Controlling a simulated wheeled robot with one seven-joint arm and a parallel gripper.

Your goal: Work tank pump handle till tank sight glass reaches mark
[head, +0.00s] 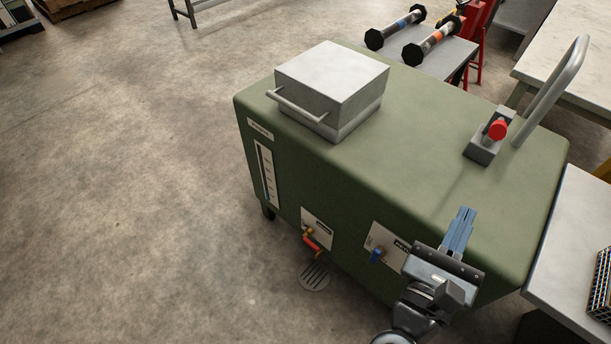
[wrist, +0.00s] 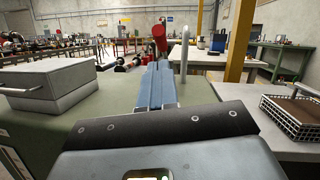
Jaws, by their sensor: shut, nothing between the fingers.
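The green tank (head: 420,140) fills the middle of the head view. Its sight glass (head: 264,174) is a narrow strip on a pale plate at the left of the front face; the level and mark are too small to read. A pale grey curved bar, the pump handle (head: 553,88), rises tilted from the right rear of the tank top; it shows in the wrist view (wrist: 184,56) just beyond the fingers, to the right. My gripper (head: 464,214), with blue fingers, is shut and empty above the tank's front right, apart from the handle. The fingers also show in the wrist view (wrist: 159,70).
A grey box with a red knob (head: 497,129) stands beside the handle. A lidded metal box (head: 335,85) sits on the tank top at left. A red-handled valve (head: 312,241) and blue tap (head: 377,257) are on the front. A bench (head: 575,245) flanks the right; floor at left is clear.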

